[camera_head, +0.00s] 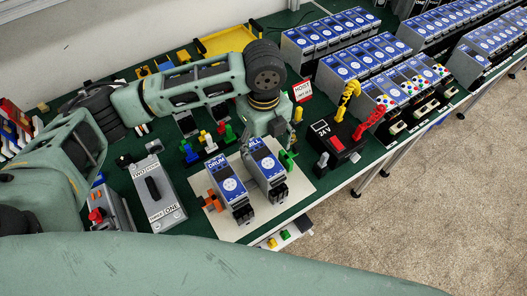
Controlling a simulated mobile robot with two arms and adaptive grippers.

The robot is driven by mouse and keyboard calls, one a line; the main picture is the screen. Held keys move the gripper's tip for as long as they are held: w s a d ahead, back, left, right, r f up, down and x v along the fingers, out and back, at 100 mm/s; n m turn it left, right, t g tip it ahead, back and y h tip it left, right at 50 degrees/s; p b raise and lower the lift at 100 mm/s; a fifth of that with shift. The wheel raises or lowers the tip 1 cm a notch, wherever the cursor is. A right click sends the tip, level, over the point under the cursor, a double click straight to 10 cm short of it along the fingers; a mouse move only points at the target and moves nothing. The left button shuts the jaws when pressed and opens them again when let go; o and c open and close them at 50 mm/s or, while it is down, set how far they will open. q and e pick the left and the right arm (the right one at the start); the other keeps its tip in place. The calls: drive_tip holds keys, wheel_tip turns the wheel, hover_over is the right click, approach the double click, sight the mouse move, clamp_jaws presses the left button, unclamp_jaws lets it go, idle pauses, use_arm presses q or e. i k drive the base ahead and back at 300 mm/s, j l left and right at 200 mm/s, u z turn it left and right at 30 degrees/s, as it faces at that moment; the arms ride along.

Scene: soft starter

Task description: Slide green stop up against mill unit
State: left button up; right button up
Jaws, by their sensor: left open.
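The mill unit (266,171) is a blue-and-grey module standing on a cream board (293,199), to the right of the similar drum unit (230,187). A green stop (288,161) sits at the right side of the mill unit, partly hidden; I cannot tell whether they touch. An orange stop (212,200) stands at the left of the drum unit. My left gripper (286,143) points down behind the mill unit, close to the green stop. It is open, with its fingertips mostly hidden. My right gripper is not in view.
A black 24 V box (334,142) with yellow and red coiled leads stands right of the board. A grey switch box (158,190) stands left. Several small coloured stops (209,142) stand behind. Rows of blue-fronted modules (365,65) fill the back right.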

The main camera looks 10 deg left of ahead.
sight(285, 158)
drive_tip(key=k, duration=1.5)
